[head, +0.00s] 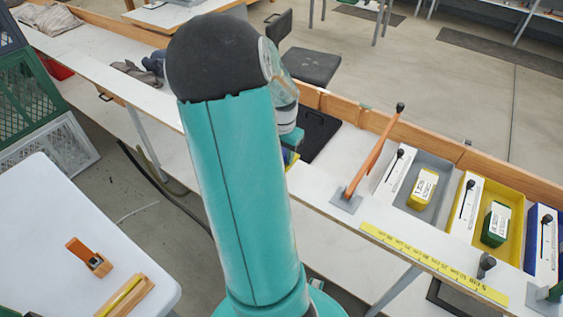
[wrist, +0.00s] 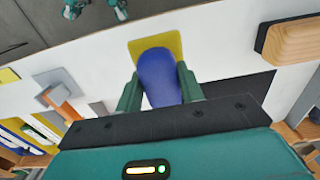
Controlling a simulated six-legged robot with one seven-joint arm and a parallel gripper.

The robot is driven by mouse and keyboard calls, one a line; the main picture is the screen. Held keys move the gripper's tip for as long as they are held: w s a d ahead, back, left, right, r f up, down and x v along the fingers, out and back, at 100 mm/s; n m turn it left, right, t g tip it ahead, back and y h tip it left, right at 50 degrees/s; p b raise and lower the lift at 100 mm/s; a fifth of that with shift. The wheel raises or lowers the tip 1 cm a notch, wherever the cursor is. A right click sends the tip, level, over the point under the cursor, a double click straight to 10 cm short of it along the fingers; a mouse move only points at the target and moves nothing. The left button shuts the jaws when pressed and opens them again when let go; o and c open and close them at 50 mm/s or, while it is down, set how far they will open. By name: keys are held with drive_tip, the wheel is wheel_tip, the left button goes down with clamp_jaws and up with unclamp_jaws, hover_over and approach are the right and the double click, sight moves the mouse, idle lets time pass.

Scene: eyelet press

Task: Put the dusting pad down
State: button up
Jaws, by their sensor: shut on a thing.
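The dusting pad (wrist: 177,43) shows in the wrist view as a flat yellow pad with a thick blue grip. My gripper (wrist: 158,82) has its two green fingers closed on either side of the blue grip. The yellow pad points away from my gripper, over the white bench top (wrist: 90,62). I cannot tell whether the pad touches the bench. In the head view my own arm hides most of my gripper; only a small patch of blue and yellow shows beside it.
A dark mat (head: 318,134) lies on the bench beside my gripper. An orange lever (head: 375,150) stands to its right, then a grey tray (head: 432,168) and a yellow tray (head: 513,203). A wooden block (wrist: 288,40) is at the wrist view's right.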

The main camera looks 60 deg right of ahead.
drive_tip(key=shift+a+f, duration=0.15)
drive_tip(key=shift+f, duration=0.75)
drive_tip(key=shift+a+f, duration=0.15)
drive_tip(key=shift+f, duration=0.7)
drive_tip(key=shift+f, duration=0.15)
drive_tip(key=o, duration=1.2)
wheel_tip(320, 180, up, 12)
drive_tip(key=shift+r, duration=0.15)
drive_tip(key=shift+w, duration=0.1)
